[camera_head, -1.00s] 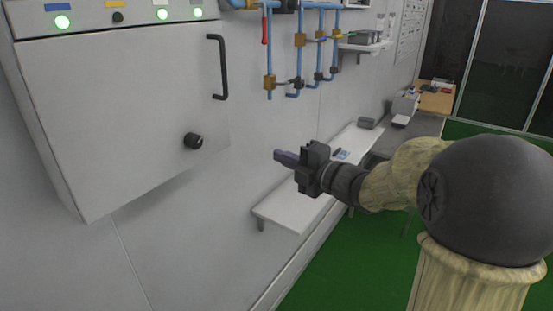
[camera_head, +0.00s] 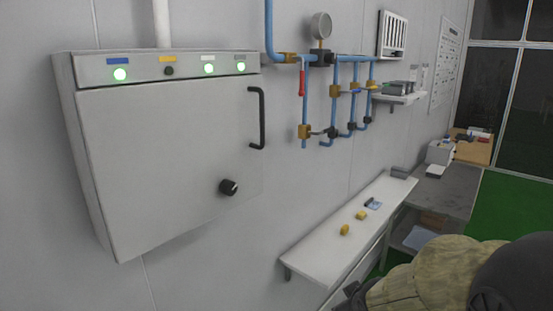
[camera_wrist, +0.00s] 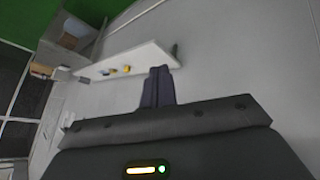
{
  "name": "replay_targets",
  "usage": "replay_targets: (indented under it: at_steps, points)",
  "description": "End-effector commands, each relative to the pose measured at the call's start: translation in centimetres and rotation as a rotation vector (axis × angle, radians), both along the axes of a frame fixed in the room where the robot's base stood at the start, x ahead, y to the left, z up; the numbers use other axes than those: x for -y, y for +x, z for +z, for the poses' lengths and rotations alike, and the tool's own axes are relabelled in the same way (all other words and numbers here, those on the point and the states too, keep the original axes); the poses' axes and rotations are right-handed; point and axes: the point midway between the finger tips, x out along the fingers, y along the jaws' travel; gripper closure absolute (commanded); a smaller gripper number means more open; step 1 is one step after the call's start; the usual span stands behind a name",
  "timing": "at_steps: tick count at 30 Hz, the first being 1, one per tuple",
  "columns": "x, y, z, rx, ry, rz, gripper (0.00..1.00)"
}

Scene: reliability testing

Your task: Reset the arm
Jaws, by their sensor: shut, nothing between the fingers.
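My gripper (camera_wrist: 158,86) shows in the wrist view with its two dark fingers together and nothing between them. In the head view the fingers are out of sight; only part of my arm shows at the bottom right corner. In the wrist view the fingers stand in front of the grey wall, close to the white shelf (camera_wrist: 150,56) in the picture, touching nothing that I can see.
A grey cabinet (camera_head: 170,160) with a black handle (camera_head: 257,118) and knob (camera_head: 228,187) hangs on the left wall. Blue pipes (camera_head: 338,95) with valves run right of it. The white shelf holds two yellow pieces (camera_head: 345,229) and small items. Green floor shows at the right.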

Motion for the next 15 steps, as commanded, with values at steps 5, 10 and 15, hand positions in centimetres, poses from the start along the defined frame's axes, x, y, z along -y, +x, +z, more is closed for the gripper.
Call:
replay_targets:
  at_steps: [5, 10, 15]
  points:
    - [-0.9, -7.6, -3.9, -0.294, 0.162, -0.292, 1.00]
    - [-1.8, -11.2, -5.0, -0.426, 0.229, -0.423, 1.00]
    - [-1.9, -11.4, -5.1, -0.436, 0.233, -0.432, 1.00]
